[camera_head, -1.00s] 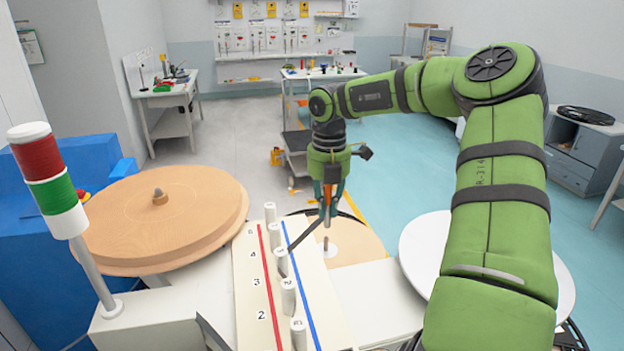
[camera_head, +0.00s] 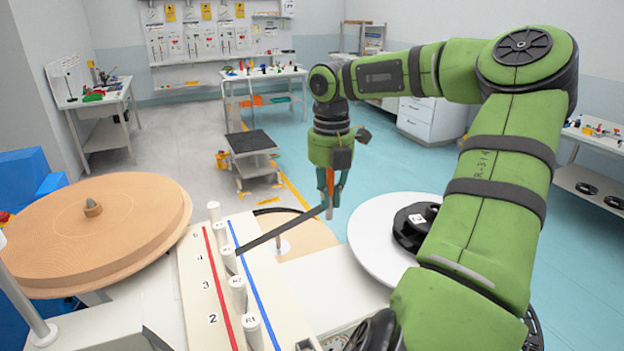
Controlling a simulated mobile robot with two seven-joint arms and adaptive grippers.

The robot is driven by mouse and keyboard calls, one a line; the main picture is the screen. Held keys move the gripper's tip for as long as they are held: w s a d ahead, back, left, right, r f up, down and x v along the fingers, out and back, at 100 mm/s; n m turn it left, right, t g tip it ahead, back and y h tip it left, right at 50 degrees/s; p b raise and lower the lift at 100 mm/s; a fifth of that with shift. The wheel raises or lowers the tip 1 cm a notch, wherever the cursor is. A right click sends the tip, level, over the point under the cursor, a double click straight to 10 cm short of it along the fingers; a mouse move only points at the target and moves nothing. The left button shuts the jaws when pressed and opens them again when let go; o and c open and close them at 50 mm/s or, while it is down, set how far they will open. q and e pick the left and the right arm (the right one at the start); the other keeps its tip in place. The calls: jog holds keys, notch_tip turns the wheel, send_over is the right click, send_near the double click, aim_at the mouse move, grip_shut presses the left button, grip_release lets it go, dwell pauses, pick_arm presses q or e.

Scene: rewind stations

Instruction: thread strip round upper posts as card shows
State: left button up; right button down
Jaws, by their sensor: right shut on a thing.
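My right gripper (camera_head: 330,195) is shut on the free end of the dark strip (camera_head: 278,233), right of the post row and above the bench. The strip runs straight from the gripper down-left to the posts, meeting them near the middle post (camera_head: 228,258). Which side of each post it passes cannot be told. The near posts (camera_head: 238,294) and (camera_head: 252,331) and the far posts (camera_head: 220,233) and (camera_head: 214,211) stand upright along the cream board (camera_head: 200,312). The board has a red line, a blue line and numbers. My left gripper is not in view. No card is recognisable.
A large wooden disc (camera_head: 120,235) is at left. A white disc (camera_head: 370,228) with a black reel (camera_head: 410,228) is at right, partly behind my right arm. A trolley (camera_head: 250,150) stands on the floor beyond.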

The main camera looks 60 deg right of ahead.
jog(key=s+d, duration=0.6)
jog(key=s, duration=0.5)
jog(key=s+d+b, duration=0.1)
jog(key=s+d, duration=0.6)
jog(key=s, duration=0.4)
jog(key=shift+s+d+r, duration=0.25)
jog(key=shift+s, duration=0.1)
jog(key=shift+f+b, duration=0.3)
jog(key=shift+b, duration=0.2)
jog(key=shift+f+b, duration=1.85)
jog(key=shift+f, duration=0.1)
jog(key=c, duration=1.2)
grip_release()
